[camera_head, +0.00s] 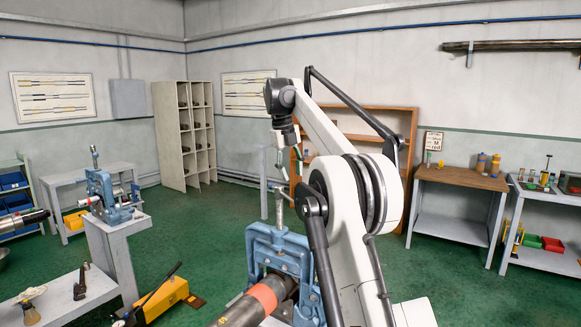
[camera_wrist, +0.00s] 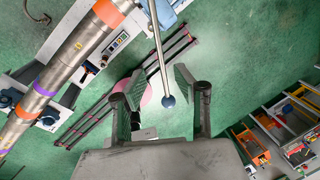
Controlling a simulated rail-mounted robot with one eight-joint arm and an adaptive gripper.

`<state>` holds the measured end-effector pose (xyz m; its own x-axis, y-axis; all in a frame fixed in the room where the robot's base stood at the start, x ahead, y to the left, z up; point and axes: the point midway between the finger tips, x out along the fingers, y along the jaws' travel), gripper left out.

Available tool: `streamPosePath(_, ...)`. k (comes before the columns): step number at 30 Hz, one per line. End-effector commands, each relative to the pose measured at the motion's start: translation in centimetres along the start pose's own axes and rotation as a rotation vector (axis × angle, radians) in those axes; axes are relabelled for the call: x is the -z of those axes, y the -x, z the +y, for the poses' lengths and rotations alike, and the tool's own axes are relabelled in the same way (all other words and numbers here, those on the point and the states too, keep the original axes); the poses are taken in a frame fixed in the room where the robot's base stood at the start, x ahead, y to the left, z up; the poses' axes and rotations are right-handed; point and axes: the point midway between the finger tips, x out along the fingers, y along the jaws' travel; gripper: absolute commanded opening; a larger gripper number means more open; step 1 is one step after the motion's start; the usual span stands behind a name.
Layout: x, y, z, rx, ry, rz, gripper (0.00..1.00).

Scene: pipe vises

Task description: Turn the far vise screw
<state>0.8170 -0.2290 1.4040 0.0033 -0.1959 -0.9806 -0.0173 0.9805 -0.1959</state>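A blue pipe vise (camera_head: 285,250) stands in front of my arm in the head view, with an upright screw (camera_head: 279,208) on top. A second blue vise (camera_head: 106,196) stands farther back at the left, with its own upright screw (camera_head: 94,156). In the wrist view, a thin metal handle bar (camera_wrist: 159,55) with a dark blue ball end (camera_wrist: 168,101) runs between the fingers of my gripper (camera_wrist: 160,75). The fingers are apart, with visible gaps on both sides of the bar. In the head view my gripper is partly hidden, above the nearer vise.
A steel pipe (camera_head: 250,304) with an orange band sits in the nearer vise. Another pipe end (camera_head: 22,220) lies at the far left. A yellow tool (camera_head: 166,298) is on the floor. Benches (camera_head: 458,181) and shelves (camera_head: 185,135) line the walls. Green floor lies open in the middle.

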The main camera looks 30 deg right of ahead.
Motion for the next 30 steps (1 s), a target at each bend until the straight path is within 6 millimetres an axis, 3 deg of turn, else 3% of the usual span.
streamPosePath(6,0.0,1.6,0.0,0.0,0.0,0.0,0.3)
streamPosePath(17,0.0,2.0,0.0,0.0,0.0,0.0,0.3)
streamPosePath(24,0.2,1.7,-0.4,-0.026,0.091,0.004,0.0)
streamPosePath(30,0.9,1.0,-1.6,-0.116,0.419,-0.006,0.0)
